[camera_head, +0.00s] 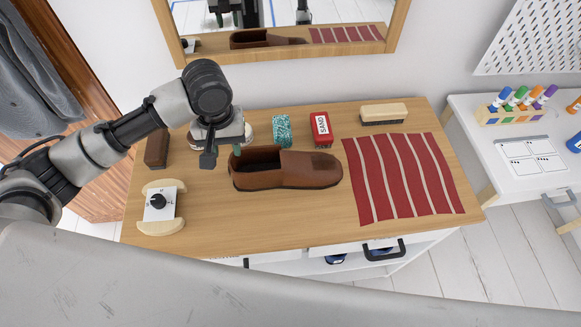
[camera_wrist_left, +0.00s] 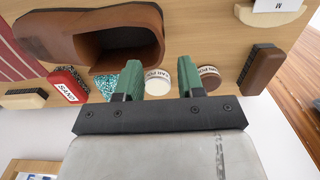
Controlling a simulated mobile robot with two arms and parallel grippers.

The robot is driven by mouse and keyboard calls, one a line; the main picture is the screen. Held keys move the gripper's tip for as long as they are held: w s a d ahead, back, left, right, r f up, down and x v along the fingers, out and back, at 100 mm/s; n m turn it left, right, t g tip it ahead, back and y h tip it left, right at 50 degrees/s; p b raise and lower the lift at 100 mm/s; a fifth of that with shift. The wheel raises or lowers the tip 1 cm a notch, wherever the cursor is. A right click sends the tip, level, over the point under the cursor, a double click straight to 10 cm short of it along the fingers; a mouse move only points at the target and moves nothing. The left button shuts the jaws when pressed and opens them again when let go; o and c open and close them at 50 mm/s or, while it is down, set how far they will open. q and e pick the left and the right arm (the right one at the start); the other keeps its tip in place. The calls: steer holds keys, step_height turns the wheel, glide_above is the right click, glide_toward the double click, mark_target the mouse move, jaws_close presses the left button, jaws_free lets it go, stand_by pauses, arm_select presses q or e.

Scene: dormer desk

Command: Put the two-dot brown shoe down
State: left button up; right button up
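A brown slip-on shoe (camera_head: 308,170) rests upright on the wooden desk (camera_head: 225,220), its toe to the right and its opening to the left. I see no dots on it. In the left wrist view the shoe (camera_wrist_left: 90,22) is at the upper left, with its dark opening showing. My left gripper (camera_head: 223,153) is above the desk by the heel end of the shoe. In the left wrist view its green fingers (camera_wrist_left: 160,82) are apart with nothing gripped between them. My right gripper is not in view.
A red striped cloth (camera_head: 400,175) lies right of the shoe. Behind are a red SAND box (camera_head: 320,129), a teal speckled block (camera_head: 282,130) and a brush (camera_head: 383,113). Polish tins (camera_wrist_left: 157,77) stand near the gripper.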

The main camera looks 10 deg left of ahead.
mark_target(229, 163)
arm_select(q)
steer(key=f, duration=0.7)
steer(key=shift+a+f, duration=0.2)
steer(key=shift+r, duration=0.1)
jaws_close()
